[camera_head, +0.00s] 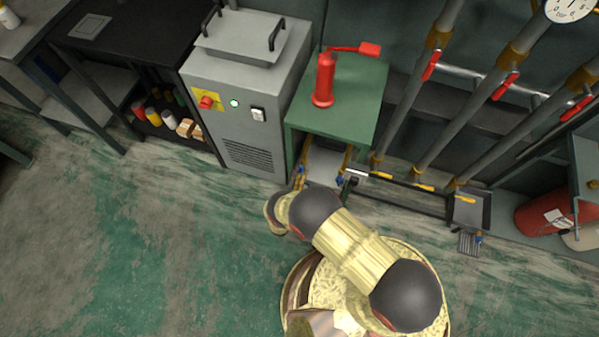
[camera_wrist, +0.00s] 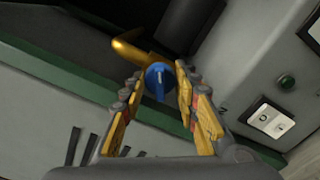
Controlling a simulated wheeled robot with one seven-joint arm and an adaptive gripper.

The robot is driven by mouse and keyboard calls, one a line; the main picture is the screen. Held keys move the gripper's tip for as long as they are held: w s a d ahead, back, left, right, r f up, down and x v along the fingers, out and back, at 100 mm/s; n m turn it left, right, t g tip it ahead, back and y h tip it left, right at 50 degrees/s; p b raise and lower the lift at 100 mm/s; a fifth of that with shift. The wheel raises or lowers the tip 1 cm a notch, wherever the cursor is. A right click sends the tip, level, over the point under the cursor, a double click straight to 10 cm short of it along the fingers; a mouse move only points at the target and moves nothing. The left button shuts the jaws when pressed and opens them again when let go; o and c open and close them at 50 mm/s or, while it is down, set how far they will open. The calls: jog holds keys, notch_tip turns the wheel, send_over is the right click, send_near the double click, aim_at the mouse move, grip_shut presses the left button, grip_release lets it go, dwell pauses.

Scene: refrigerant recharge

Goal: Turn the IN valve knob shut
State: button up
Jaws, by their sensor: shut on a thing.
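A round blue valve knob (camera_wrist: 158,78) with a pale mark across its face sits at the end of a bent brass pipe (camera_wrist: 130,48) in the wrist view. My gripper (camera_wrist: 159,73) has its two yellow fingers on either side of the knob, shut on it. In the head view a small blue knob (camera_head: 302,170) shows at the low front of the green stand, by my arm's end; my arm hides most of my gripper there. A second blue knob (camera_head: 340,181) sits just to its right. No IN label is readable.
Pipes with red levers (camera_head: 431,66) rise at the right. The floor (camera_head: 120,250) at the left is clear.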

jog(key=shift+f, duration=0.1)
jog(key=o, duration=1)
jog(key=shift+o, duration=0.6)
